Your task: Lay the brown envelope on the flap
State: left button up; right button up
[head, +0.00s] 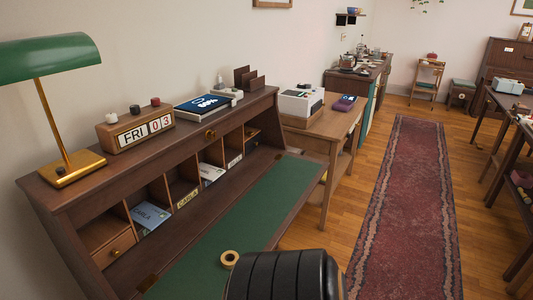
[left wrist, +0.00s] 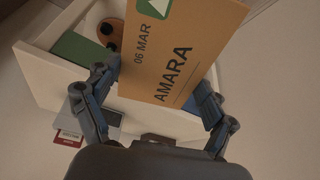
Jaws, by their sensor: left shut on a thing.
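The brown envelope (left wrist: 180,55), marked AMARA and 06 MAR with a green-and-white stamp, is held in my left gripper (left wrist: 155,100) in the left wrist view. The gripper's fingers are on either side of its lower part. The envelope's top runs out of that view. In the head view the desk's flap (head: 245,210) is folded down, with a green top inside a dark wood edge. Neither gripper nor the brown envelope shows in the head view.
Pigeonholes behind the flap hold several envelopes, one blue (head: 150,217). A black ribbed rounded shape (head: 282,275) covers the flap's near edge. The flap's middle is clear.

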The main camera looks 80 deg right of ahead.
aim_at(265, 207)
jog(key=k+l+z, duration=0.1)
jog(key=k+z, duration=0.25)
jog(key=k+l+z, duration=0.2)
jog(key=k+z, duration=0.15)
jog(key=k, duration=0.2)
jog(key=i+l+z, duration=0.2)
jog(key=l+z, duration=0.15)
jog(key=i+l+z, duration=0.2)
jog(key=l+z, duration=0.15)
jog(key=i+l+z, duration=0.25)
jog(key=z, duration=0.15)
